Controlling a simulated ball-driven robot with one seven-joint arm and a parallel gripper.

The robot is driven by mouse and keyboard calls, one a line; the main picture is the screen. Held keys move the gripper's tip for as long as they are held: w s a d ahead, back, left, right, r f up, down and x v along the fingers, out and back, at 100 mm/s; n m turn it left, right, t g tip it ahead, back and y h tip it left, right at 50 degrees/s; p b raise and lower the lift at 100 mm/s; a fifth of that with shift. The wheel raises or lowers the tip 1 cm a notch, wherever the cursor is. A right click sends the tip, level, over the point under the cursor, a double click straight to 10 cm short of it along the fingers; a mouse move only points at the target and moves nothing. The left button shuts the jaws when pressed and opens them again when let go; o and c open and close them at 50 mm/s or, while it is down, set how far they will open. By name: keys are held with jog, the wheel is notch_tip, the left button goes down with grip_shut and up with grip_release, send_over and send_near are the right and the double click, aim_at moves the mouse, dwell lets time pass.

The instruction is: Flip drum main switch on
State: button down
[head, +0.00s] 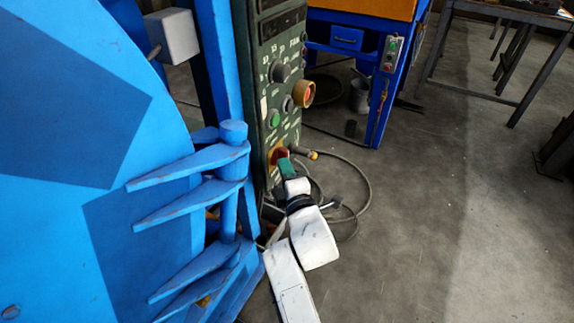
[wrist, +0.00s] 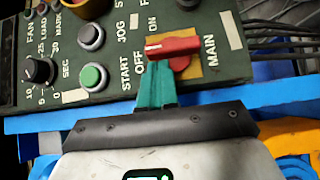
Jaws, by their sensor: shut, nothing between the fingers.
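The drum's main switch is a red rotary handle on a yellow plate, labelled MAIN, OFF and ON. In the wrist view the handle (wrist: 180,46) lies across the picture, its white-marked end at the left, between the OFF and ON labels. In the head view the red handle (head: 279,155) is low on the green control panel (head: 262,95). My gripper (wrist: 157,68) has teal fingers, shut and empty, with tips against or just beside the handle's lower left side; I cannot tell if they touch. It also shows in the head view (head: 286,163).
A green START button (wrist: 93,77), a grey JOG button (wrist: 91,37) and a black knob (wrist: 39,70) sit left of the switch. The blue drum (head: 90,130) with its hinge is left of my arm. Cables lie on the floor; open floor is right.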

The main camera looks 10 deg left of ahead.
jog(key=shift+w+d, duration=0.15)
jog(key=shift+w, duration=0.2)
dwell(0.3)
jog(key=shift+r+p, duration=0.2)
jog(key=shift+p, duration=0.65)
jog(key=shift+m+g+p, duration=0.3)
